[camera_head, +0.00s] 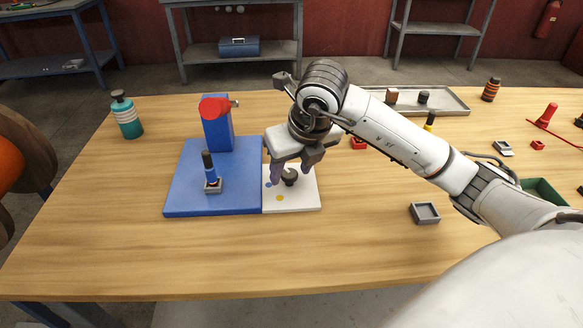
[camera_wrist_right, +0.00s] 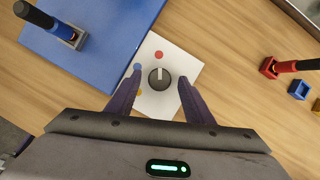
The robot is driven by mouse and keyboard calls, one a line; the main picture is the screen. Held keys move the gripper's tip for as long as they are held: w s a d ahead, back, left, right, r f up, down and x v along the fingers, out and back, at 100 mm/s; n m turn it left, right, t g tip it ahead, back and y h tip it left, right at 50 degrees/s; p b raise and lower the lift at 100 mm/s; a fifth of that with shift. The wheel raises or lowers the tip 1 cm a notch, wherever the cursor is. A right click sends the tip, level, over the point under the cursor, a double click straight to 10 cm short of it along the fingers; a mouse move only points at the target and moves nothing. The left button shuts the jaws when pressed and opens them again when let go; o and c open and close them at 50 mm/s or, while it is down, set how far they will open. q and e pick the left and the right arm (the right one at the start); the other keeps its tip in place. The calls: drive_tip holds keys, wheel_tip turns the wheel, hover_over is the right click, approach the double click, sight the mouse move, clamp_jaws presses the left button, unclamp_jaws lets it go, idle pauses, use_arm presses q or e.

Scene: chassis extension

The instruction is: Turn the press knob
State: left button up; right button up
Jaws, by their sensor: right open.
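The black press knob (camera_head: 289,176) sits on a white panel (camera_head: 308,200) beside the blue press base (camera_head: 185,200). In the right wrist view the knob (camera_wrist_right: 159,78) has a white pointer mark facing roughly toward the red dot (camera_wrist_right: 158,55). Blue and yellow dots lie on the panel to its left. My right gripper (camera_head: 291,170) points down over the panel. Its jaws are open, with a dark finger on each side of the knob and gaps visible between. I cannot tell the exact height of the fingertips. My left gripper is not in view.
The blue press column (camera_head: 217,130) with a red part (camera_head: 214,108) stands behind left. A blue-and-black object (camera_head: 209,168) stands upright in a grey holder on the base. A teal bottle (camera_head: 126,115) is far left; a grey square holder (camera_head: 425,213) is right. The front table area is clear.

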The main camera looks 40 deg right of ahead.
drive_tip(key=c, duration=1)
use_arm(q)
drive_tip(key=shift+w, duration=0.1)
